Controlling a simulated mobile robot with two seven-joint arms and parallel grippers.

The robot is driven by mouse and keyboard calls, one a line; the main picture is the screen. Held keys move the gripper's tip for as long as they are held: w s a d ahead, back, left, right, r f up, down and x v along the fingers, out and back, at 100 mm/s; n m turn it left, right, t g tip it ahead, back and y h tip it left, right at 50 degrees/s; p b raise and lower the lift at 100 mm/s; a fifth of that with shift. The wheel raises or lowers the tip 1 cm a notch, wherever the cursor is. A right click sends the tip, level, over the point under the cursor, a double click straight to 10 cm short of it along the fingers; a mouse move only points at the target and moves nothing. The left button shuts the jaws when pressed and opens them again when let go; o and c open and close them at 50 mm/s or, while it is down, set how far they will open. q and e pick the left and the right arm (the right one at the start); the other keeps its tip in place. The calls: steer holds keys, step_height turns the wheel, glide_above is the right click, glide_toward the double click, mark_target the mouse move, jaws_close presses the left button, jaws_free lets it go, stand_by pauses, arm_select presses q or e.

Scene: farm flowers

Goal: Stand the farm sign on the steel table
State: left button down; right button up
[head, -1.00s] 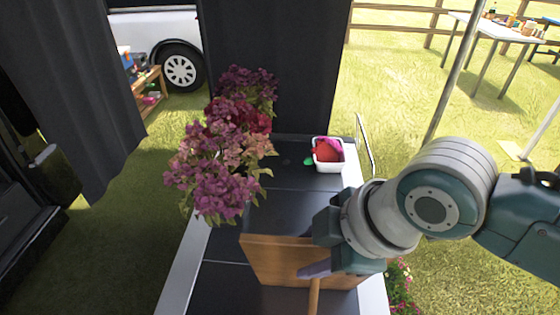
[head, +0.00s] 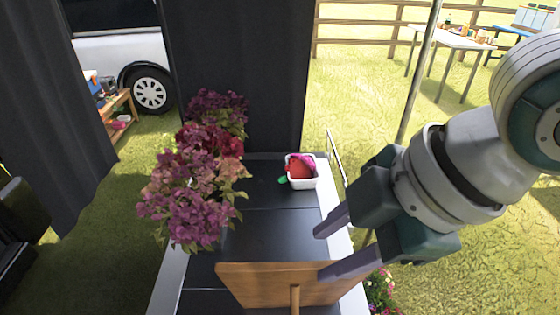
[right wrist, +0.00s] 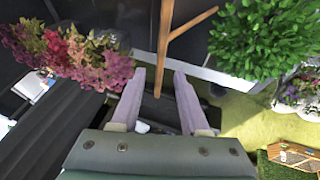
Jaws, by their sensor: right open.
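The farm sign (head: 268,284) is a brown wooden board with a thin post, at the bottom of the head view. It appears upright on the steel table (head: 262,236), which has a dark top and pale metal edges; its foot is out of view. In the right wrist view the sign's wooden post (right wrist: 165,42) shows beyond the fingers. My right gripper (head: 320,252) is open and empty at the board's right upper end, its fingers apart; it also shows in the wrist view (right wrist: 160,78). My left gripper is not in view.
Purple and red flowers (head: 195,195) stand along the table's left side. A white tub (head: 301,172) with red and pink contents sits at the back right. Dark table top is clear between them and the sign. A metal pole (head: 418,75) stands at the right.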

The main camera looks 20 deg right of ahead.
steer(key=s+d+f+m+h, duration=0.1)
steer(key=s+d+m+h, duration=0.15)
steer(key=s+m, duration=0.4)
steer(key=s+d+f+m+h, duration=0.1)
steer(key=s+d+m, duration=0.2)
steer(key=s+m, duration=0.35)
step_height(320, 180, up, 24)
steer(key=p, duration=2.3)
steer(key=shift+w+f+g, duration=0.15)
steer(key=shift+g, duration=0.15)
